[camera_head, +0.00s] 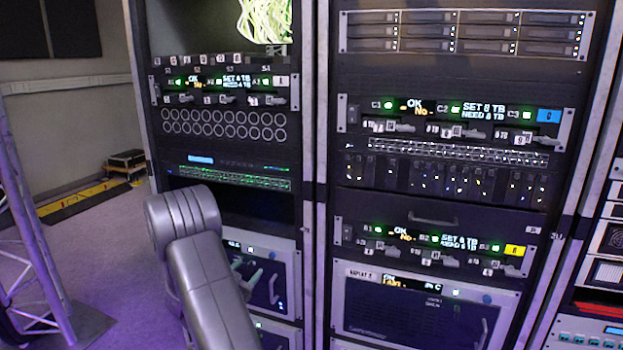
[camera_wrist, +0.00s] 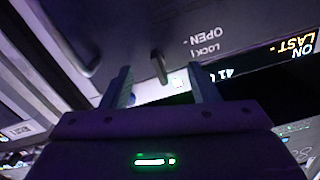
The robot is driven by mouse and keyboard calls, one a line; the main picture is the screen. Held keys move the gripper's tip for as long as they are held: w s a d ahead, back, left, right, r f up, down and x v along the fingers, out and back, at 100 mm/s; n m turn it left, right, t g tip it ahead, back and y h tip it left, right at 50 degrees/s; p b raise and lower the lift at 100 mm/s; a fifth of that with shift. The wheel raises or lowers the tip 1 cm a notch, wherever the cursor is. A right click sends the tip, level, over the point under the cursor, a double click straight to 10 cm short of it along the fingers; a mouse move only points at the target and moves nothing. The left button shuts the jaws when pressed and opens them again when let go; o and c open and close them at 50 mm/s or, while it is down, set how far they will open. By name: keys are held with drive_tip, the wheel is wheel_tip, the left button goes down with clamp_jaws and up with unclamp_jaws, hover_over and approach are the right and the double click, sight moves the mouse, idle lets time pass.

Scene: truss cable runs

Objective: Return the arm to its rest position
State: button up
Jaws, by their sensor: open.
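My grey arm (camera_head: 205,270) reaches forward from the bottom of the head view toward the lower part of the left rack. My gripper (camera_wrist: 162,84) is open, with its two fingers apart and nothing gripped between them. In the wrist view a small lever (camera_wrist: 158,68) on a dark panel shows between and just beyond the fingertips, near upside-down "LOCK" and "OPEN" lettering. I cannot tell how far the tips are from it. In the head view the gripper (camera_head: 249,277) is partly hidden behind my arm, in front of a grey-framed unit (camera_head: 287,262).
The left rack (camera_head: 230,65) and right rack (camera_head: 450,75) stand close ahead with protruding connectors. A metal truss (camera_head: 30,235) stands at the left. Purple floor (camera_head: 110,235) is open between truss and rack. A black case (camera_head: 126,160) and a yellow-marked strip (camera_head: 85,197) lie behind.

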drive_tip(key=shift+n+p, duration=1.4)
drive_tip(key=shift+p, duration=0.05)
